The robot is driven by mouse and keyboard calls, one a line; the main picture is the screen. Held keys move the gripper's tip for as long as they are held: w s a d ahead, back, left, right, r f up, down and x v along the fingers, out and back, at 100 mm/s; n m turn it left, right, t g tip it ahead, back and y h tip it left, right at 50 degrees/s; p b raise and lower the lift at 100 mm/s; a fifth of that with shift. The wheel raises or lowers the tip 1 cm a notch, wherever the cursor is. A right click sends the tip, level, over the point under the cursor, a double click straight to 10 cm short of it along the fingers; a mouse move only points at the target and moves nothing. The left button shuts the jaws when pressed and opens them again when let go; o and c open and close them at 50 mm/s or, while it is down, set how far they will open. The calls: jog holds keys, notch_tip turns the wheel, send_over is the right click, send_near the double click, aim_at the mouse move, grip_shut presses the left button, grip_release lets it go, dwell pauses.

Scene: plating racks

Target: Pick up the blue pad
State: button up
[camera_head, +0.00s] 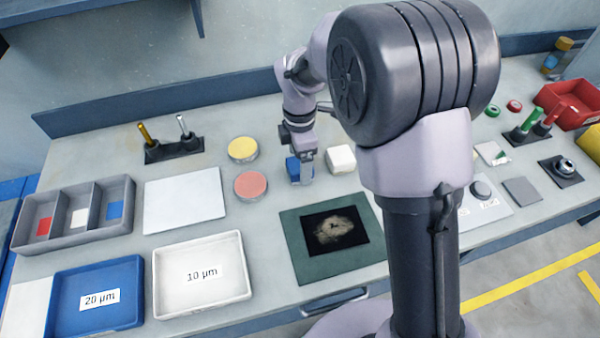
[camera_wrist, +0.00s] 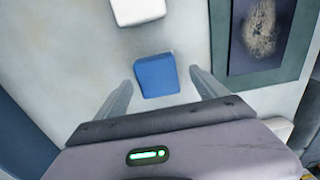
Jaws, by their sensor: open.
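The blue pad (camera_wrist: 157,76) is a small block lying on the grey bench top, seen in the wrist view just beyond and between my fingertips. My gripper (camera_wrist: 160,85) is open, with one finger to each side of the pad and no visible contact. In the head view the pad (camera_head: 293,168) shows partly below my gripper (camera_head: 302,170), which points down at it and hides some of it. I cannot tell the exact height of the fingertips above the bench.
A white pad (camera_head: 341,159) lies close by on the right. Yellow (camera_head: 242,149) and red (camera_head: 251,186) discs lie to the left. A green mat (camera_head: 300,253) with a black sheet (camera_head: 357,246) lies in front. White (camera_head: 200,308) and blue (camera_head: 125,323) trays stand at the front left.

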notch_tip(320, 180, down, 3)
jog(key=shift+w+f+b, duration=0.15)
jog(key=shift+f+b, duration=0.05)
jog(key=shift+b, duration=0.35)
jog(key=shift+r, duration=0.2)
jog(key=shift+c, duration=0.2)
jog(key=c, duration=1.5)
jog(key=shift+o, duration=0.2)
jog(key=shift+r, duration=0.1)
